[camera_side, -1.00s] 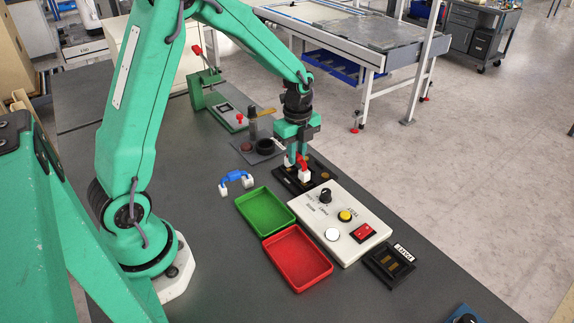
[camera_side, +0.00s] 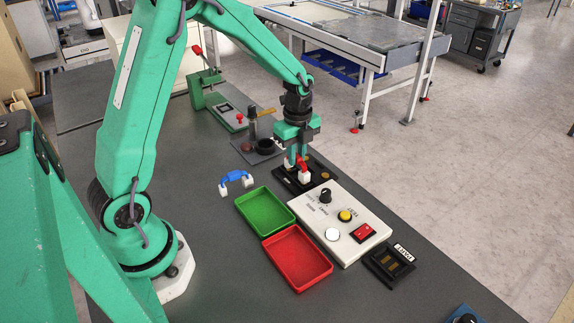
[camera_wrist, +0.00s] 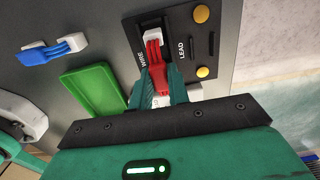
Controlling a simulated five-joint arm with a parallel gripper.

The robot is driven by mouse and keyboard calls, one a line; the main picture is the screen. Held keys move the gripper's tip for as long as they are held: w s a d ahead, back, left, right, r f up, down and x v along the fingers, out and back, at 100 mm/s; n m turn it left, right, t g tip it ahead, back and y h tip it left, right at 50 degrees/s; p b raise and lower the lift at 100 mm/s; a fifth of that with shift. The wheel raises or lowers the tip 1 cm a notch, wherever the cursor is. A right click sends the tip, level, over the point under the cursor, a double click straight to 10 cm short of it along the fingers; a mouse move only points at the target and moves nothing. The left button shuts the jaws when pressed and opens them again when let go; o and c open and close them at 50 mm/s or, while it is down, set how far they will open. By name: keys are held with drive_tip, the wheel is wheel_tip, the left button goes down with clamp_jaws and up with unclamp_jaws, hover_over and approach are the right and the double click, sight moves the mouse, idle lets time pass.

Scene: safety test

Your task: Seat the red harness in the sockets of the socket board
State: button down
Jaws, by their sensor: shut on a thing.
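The red harness (camera_wrist: 154,62) has red wires between white end plugs. My gripper (camera_wrist: 159,82) is shut on it; the harness also shows below the fingers in the side view (camera_side: 303,172). The socket board (camera_wrist: 183,22) is black, with lettering and two brass-coloured round parts. In the side view the board (camera_side: 282,180) lies partly under my gripper (camera_side: 297,160). In the wrist view one white plug (camera_wrist: 152,38) is over the board near its far end, and the other is between my fingers. I cannot tell whether either plug is inside a socket; the sockets are hidden.
A blue harness (camera_side: 236,178) lies on the table left of the board. A green tray (camera_side: 264,210), a red tray (camera_side: 297,258) and a white control panel (camera_side: 346,224) stand in front. A dark fixture with a black ring (camera_side: 266,146) is behind.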

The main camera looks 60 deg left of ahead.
drive_tip(key=shift+f, duration=0.5)
idle(0.4)
drive_tip(key=c, duration=1.3)
unclamp_jaws()
drive_tip(key=shift+o, duration=0.7)
drive_tip(key=o, duration=0.3)
drive_tip(key=shift+r, duration=0.15)
drive_tip(key=shift+r, duration=3.35)
